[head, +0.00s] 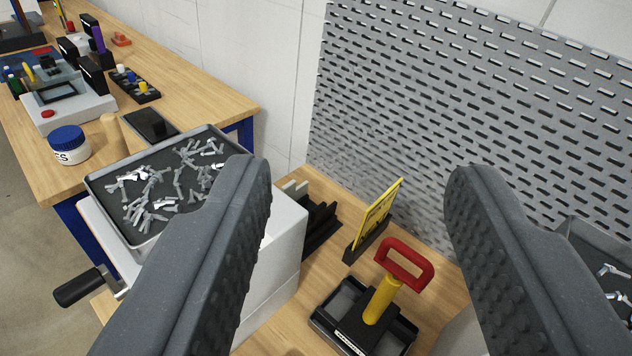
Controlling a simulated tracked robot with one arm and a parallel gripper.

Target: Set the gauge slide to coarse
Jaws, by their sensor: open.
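My gripper (358,172) is open and empty, its two dark ribbed fingers wide apart in the foreground. I cannot make out a part clearly marked as the gauge slide, and no "coarse" mark is readable. Below and between the fingers, a black holder (348,338) with a small white label carries a yellow post (382,299) topped by a red handle (405,263). The fingers appear apart from these things.
A grey box (284,240) with a crank handle (80,288) bears a metal tray (97,196) of bright fasteners. A yellow card (376,214) stands near the perforated panel (450,110). A blue-lidded jar (68,145) stands on the far bench (215,96). Another tray (590,240) is partly hidden at right.

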